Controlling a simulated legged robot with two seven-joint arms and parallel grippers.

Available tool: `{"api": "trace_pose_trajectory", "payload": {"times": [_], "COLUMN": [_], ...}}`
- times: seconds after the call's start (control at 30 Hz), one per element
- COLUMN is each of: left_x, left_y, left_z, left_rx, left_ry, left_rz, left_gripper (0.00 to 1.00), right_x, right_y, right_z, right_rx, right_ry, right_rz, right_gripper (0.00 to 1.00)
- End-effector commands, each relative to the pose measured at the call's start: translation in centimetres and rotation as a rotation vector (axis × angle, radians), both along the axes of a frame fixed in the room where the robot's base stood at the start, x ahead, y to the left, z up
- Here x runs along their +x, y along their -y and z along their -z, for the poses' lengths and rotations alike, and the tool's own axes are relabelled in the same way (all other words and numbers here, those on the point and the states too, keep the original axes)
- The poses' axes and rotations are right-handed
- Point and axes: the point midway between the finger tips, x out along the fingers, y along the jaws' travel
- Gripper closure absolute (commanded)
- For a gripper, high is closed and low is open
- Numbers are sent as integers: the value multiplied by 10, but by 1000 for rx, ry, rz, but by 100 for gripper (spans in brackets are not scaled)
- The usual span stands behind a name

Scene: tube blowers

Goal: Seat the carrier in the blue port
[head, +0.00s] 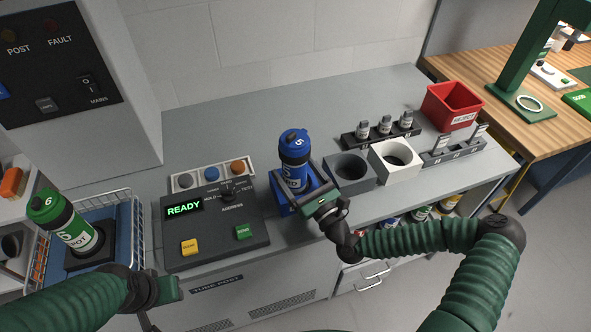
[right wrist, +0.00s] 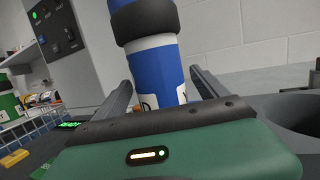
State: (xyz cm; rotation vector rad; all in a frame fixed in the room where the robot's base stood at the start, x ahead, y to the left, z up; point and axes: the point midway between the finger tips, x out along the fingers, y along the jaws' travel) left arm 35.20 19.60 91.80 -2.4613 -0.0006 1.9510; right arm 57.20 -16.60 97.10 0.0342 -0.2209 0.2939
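The blue carrier (head: 294,160), marked 5 on its cap, stands roughly upright at the blue port (head: 281,206). The port and my gripper hide its lower end, so I cannot tell how deep it sits. My right gripper (head: 312,199) is at the front right of the port. In the right wrist view the carrier (right wrist: 158,70) rises between the two spread fingers (right wrist: 160,88), with a narrow gap beside it. My left gripper (head: 168,290) is low at the left, in front of the console and apart from the carrier; its fingers are not clear.
A grey port (head: 350,185) and a white port (head: 396,178) stand right of the blue port. The console (head: 214,243) reads READY at the left. Small racked tubes and a red bin (head: 451,108) are behind.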

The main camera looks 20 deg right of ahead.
Motion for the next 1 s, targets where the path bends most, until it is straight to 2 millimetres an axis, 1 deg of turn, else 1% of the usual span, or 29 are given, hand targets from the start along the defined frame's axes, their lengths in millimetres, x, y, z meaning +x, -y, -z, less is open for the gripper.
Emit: {"api": "trace_pose_trajectory", "payload": {"times": [0.2, 0.27, 0.33, 0.37, 0.47, 0.7, 0.8, 0.83, 0.87, 1.0], "left_x": [0, 0, 0, 0, 0, 0, 0, 0, 0, 0], "left_y": [0, 0, 0, 0, 0, 0, 0, 0, 0, 0], "left_z": [1, 2, 4, 5, 11, 23, 24, 17, 13, 10], "left_rx": [0, 0, 0, 0, 0, 0, 0, 0, 0, 0], "left_ry": [0, 0, 0, 0, 0, 0, 0, -1, 0, 0], "left_rz": [0, 0, 0, 0, 0, 0, 0, 0, 0, 0], "left_gripper": [65, 65, 65, 65, 65, 65, 65, 65, 65, 65], "right_x": [-1, -5, -15, -20, -45, -111, -133, -138, -142, -155], "right_y": [1, 3, 5, 8, 16, 36, 42, 44, 45, 48], "right_z": [2, 4, 6, 8, 15, 31, 35, 32, 32, 37], "right_rx": [-1, -1, -1, 0, 0, 0, 1, 0, 0, 0], "right_ry": [-3, -4, -3, -3, -3, -4, -4, -5, -5, -3], "right_rz": [0, 1, 1, 3, 4, 5, 4, 4, 4, 2], "right_gripper": [17, 17, 17, 17, 17, 17, 17, 17, 17, 17]}}
